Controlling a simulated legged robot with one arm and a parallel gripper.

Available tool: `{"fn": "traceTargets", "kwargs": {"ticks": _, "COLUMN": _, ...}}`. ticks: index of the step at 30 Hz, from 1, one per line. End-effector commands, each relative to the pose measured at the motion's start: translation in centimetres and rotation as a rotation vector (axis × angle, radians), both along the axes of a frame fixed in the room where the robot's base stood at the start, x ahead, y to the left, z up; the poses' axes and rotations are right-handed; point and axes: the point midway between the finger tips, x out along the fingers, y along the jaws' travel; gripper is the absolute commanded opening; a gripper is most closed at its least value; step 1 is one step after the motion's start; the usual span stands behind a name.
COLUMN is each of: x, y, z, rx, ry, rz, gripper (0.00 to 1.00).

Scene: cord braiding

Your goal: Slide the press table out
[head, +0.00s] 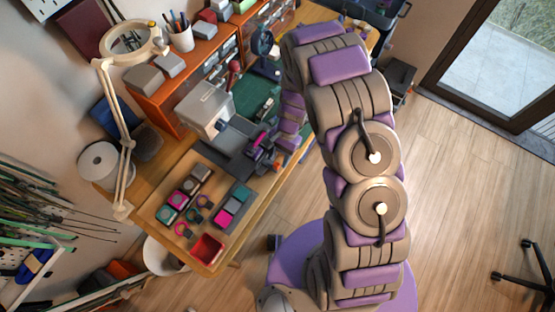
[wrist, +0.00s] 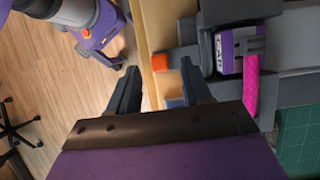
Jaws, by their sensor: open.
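The press (head: 207,108) is a pale grey box on a dark base on the wooden workbench, in the head view. In the wrist view, the press table appears as a grey slide carrying a purple labelled block (wrist: 228,50), with a pink braided cord (wrist: 252,85) across it. A short grey handle with an orange end (wrist: 160,63) sticks out from it over the bench edge. My gripper (wrist: 158,78) is open and empty, its two dark fingers on either side of the orange end and seemingly short of it. I cannot tell whether they touch it.
The wooden bench (head: 160,175) holds a tray of coloured cord pieces and a red bin (head: 207,249). A magnifier lamp (head: 125,150) stands at its left.

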Motion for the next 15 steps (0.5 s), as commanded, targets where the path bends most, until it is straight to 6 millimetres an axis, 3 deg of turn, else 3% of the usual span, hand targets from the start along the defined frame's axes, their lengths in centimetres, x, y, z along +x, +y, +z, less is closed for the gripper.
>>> {"fn": "traceTargets", "kwargs": {"ticks": 15, "x": 3.8, "y": -2.2, "z": 10.0, "rx": -0.001, "ry": -0.004, "rz": 0.000, "gripper": 0.49}}
